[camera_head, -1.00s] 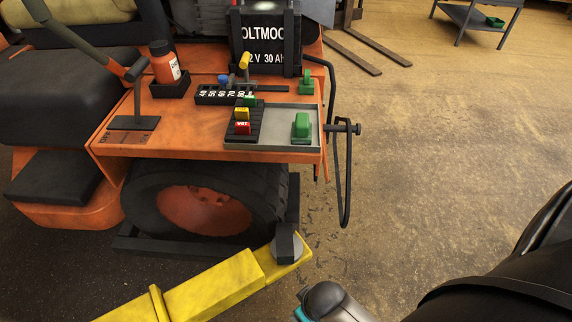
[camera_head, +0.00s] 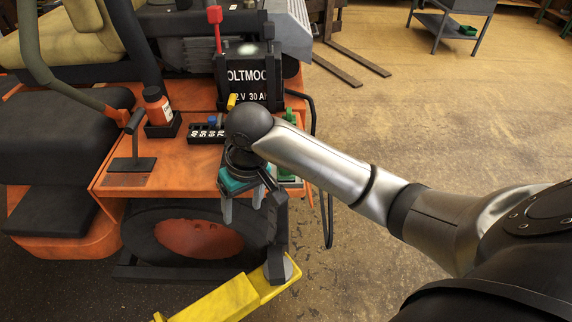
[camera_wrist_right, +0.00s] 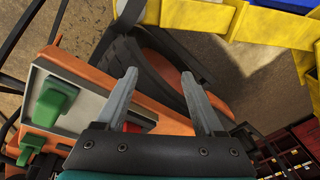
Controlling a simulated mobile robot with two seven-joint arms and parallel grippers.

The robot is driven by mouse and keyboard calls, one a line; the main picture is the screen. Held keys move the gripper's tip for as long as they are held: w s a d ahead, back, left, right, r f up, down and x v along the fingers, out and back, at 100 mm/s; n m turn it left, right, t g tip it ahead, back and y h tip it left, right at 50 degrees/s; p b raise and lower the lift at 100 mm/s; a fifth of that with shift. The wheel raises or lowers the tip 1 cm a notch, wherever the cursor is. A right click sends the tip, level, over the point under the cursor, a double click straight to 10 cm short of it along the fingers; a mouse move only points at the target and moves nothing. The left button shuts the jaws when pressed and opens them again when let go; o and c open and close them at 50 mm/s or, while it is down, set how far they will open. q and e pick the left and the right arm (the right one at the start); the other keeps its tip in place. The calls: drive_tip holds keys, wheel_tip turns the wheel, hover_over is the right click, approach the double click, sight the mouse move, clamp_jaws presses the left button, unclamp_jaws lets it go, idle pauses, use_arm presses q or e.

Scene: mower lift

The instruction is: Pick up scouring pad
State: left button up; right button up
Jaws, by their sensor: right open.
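No object is clearly recognizable as a scouring pad. A green block-like object (camera_wrist_right: 54,103) sits in the grey tray (camera_wrist_right: 80,82) at the left of the right wrist view; I cannot tell whether it is the pad. In the head view the tray is mostly hidden by my arm and gripper. My right gripper (camera_head: 243,203) is open, pointing down over the front edge of the orange deck (camera_head: 185,160). Its two fingers (camera_wrist_right: 158,80) are apart and nothing shows held between the tips; the green object is left of them. My left gripper is out of view.
A black battery (camera_head: 248,78), an orange bottle (camera_head: 157,106) and a numbered black block (camera_head: 205,135) stand on the deck. Another green object (camera_wrist_right: 31,143) lies near the tray. A yellow lift arm (camera_head: 225,300) is below. Open floor (camera_head: 440,130) lies to the right.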

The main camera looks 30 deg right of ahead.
drive_tip(key=w+d+r+m+g+h, duration=0.1)
drive_tip(key=w+d+r+m, duration=0.25)
drive_tip(key=d+r, duration=0.4)
drive_tip(key=w+d+r+m, duration=0.35)
drive_tip(key=d+r, duration=0.25)
drive_tip(key=r, duration=0.3)
drive_tip(key=f, duration=0.9)
drive_tip(key=shift+s+a+f, duration=0.1)
drive_tip(key=shift+s+f, duration=0.1)
drive_tip(key=shift+s, duration=0.1)
drive_tip(key=shift+s+d+f, duration=0.1)
drive_tip(key=shift+d+f, duration=0.1)
drive_tip(key=shift+f, duration=1.2)
drive_tip(key=shift+s+d+f, duration=0.1)
drive_tip(key=shift+d+f, duration=0.05)
drive_tip(key=shift+f, duration=1.2)
drive_tip(key=shift+c, duration=0.2)
clamp_jaws()
